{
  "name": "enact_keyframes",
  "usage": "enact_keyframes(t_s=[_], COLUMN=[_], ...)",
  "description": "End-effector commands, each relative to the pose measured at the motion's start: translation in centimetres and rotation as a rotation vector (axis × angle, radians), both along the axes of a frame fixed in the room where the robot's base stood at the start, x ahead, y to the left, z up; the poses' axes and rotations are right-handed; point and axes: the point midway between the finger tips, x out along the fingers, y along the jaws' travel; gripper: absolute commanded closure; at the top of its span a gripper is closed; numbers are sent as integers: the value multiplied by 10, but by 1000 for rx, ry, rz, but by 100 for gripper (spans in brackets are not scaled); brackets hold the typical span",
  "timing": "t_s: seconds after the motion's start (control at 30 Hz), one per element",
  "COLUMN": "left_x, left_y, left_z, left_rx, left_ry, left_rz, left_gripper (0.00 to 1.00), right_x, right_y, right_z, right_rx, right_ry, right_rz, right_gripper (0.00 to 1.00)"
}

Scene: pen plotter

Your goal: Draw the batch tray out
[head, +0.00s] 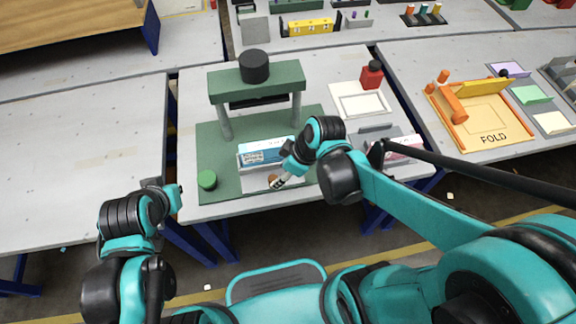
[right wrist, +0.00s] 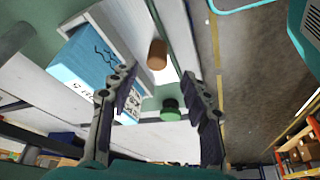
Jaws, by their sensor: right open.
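The green pen plotter machine (head: 215,85) stands on a green base on the middle table. The pale batch tray (head: 252,184) is at its front, with a blue and white box (head: 262,150) upon or just behind it; I cannot tell which. The box also shows in the right wrist view (right wrist: 82,68). A brown knob (right wrist: 157,55) on the tray's front lies between and just beyond my open right fingers (right wrist: 158,82). In the head view my right gripper (head: 279,182) is over the tray's front, partly hiding it. My left gripper (head: 176,195) is by the table's front edge, its fingers unclear.
A green round button (head: 207,180) sits on the base's left front corner. A FOLD board (head: 490,137) is on the right table. The left table (head: 80,150) is clear.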

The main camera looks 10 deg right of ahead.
Motion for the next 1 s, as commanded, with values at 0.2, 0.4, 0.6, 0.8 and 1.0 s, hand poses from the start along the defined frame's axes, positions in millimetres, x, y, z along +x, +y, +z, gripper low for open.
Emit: enact_keyframes(t_s=[0.2, 0.4, 0.6, 0.8, 1.0], left_x=[0, 0, 0, 0, 0], left_y=[0, 0, 0, 0, 0], left_z=[0, 0, 0, 0, 0], left_rx=[0, 0, 0, 0, 0], left_ry=[0, 0, 0, 0, 0], left_rz=[0, 0, 0, 0, 0], left_gripper=[100, 100, 100, 100, 100], right_x=[-8, -11, -12, -12, -12], right_y=[-10, -14, -15, -15, -15], right_z=[30, 43, 45, 45, 45], right_rx=[0, 1, 1, 1, 0], right_ry=[1, -1, 0, 0, 0], right_rz=[-2, 0, 0, 0, -1], right_gripper=[52, 52, 52, 52, 52])
